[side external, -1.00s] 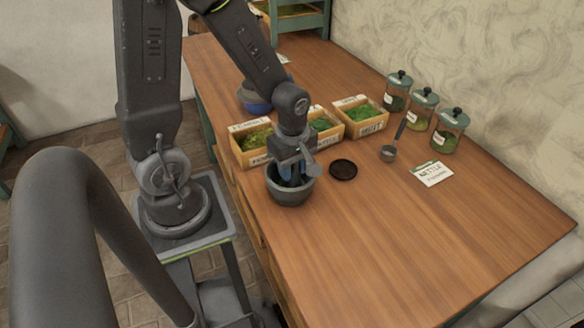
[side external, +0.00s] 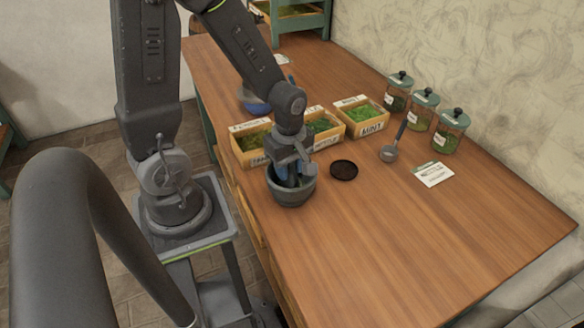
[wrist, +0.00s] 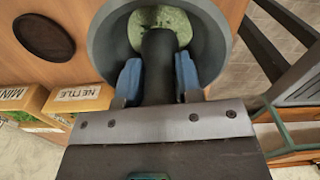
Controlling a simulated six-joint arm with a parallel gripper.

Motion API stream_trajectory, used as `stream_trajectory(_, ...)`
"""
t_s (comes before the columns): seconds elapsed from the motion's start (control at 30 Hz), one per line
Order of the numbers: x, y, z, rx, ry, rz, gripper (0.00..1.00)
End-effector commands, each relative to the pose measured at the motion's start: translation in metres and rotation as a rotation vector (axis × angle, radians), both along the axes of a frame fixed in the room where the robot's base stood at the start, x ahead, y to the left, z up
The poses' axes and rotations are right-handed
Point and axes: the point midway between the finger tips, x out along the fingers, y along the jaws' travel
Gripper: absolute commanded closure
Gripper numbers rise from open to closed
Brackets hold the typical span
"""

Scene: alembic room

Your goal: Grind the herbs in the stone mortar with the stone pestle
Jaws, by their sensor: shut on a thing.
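The dark grey stone mortar (side external: 292,195) stands on the wooden table near its left edge. In the wrist view the mortar (wrist: 101,45) is seen from above, with pale green herbs (wrist: 172,20) in its bottom. My gripper (side external: 285,172) reaches down into the mortar's mouth. Its blue fingertips, also in the wrist view (wrist: 158,80), are shut on the dark stone pestle (wrist: 158,60). The pestle's lower end is over or in the herbs; whether it touches the bottom is not clear. In the side view the pestle is mostly hidden by the gripper and mortar wall.
A round dark disc (side external: 344,170) lies right of the mortar. Wooden herb boxes, one labelled mint (side external: 362,118), stand behind. A small scoop (side external: 389,152), a nettle card (side external: 433,174) and glass jars (side external: 442,138) are farther right. The table's front right is clear.

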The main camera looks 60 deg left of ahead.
Motion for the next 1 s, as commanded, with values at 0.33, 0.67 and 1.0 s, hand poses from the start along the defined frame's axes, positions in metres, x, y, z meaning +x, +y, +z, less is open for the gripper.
stream_trajectory(0.33, -0.006, -0.015, -0.003, 0.000, 0.003, -0.002, 1.00)
stream_trajectory(0.67, 0.003, -0.007, -0.002, -0.001, 0.006, 0.000, 1.00)
stream_trajectory(1.0, -0.006, -0.003, 0.001, 0.000, 0.002, -0.001, 1.00)
